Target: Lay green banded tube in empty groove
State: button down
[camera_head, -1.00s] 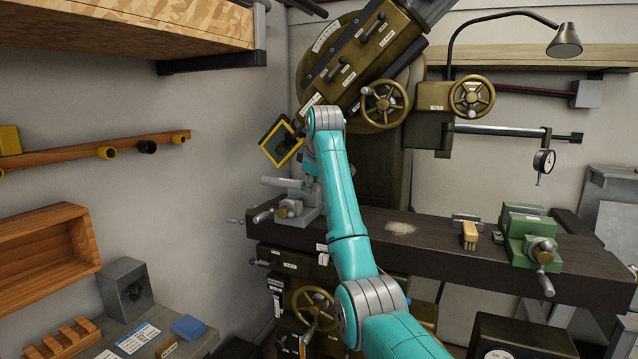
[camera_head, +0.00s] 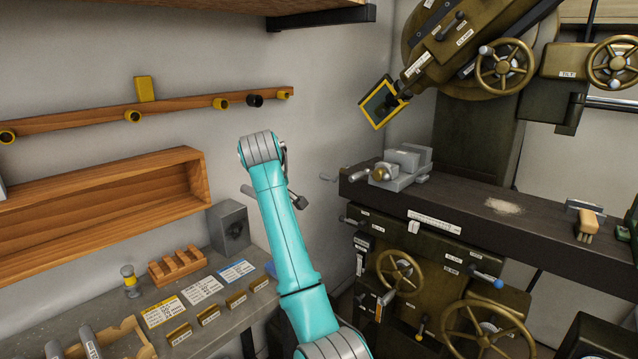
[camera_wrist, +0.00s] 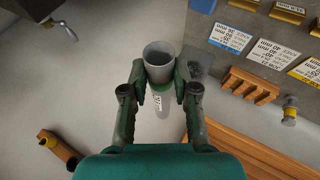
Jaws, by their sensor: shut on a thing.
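In the wrist view my gripper (camera_wrist: 160,78) is shut on the green banded tube (camera_wrist: 161,52). The tube is grey, with an open end, a green band and a white label. In the head view a grey end of the tube (camera_head: 247,190) seems to show left of my teal arm; the arm hides most of the grip. The tube is in the air, clear of the bench. A wooden cradle (camera_head: 128,338) at the lower left holds labelled grey tubes (camera_head: 90,343). It is cut off by the picture edge, and I cannot make out an empty groove.
A notched wooden block (camera_head: 177,266), a small yellow-banded post (camera_head: 130,281), label cards (camera_head: 200,289) and a grey box (camera_head: 229,228) stand on the bench. A wooden shelf box (camera_head: 105,205) and peg rail (camera_head: 180,108) are above. The machine with its vise (camera_head: 402,168) is right.

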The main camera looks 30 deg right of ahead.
jog(key=s+a+f, duration=0.4)
jog(key=a, duration=0.9)
jog(key=s+a+f, duration=0.5)
jog(key=a, duration=0.8)
jog(key=s+a+f, duration=0.4)
jog(key=a, duration=0.9)
jog(key=shift+a+f, duration=0.15)
jog(key=shift+f, duration=4.7)
jog(key=shift+s+f, duration=0.1)
jog(key=shift+f, duration=0.1)
jog(key=shift+s+f, duration=0.1)
jog(key=shift+f, duration=0.15)
jog(key=c, duration=0.8)
grip_release()
jog(key=shift+f, duration=0.15)
jog(key=shift+r, duration=0.25)
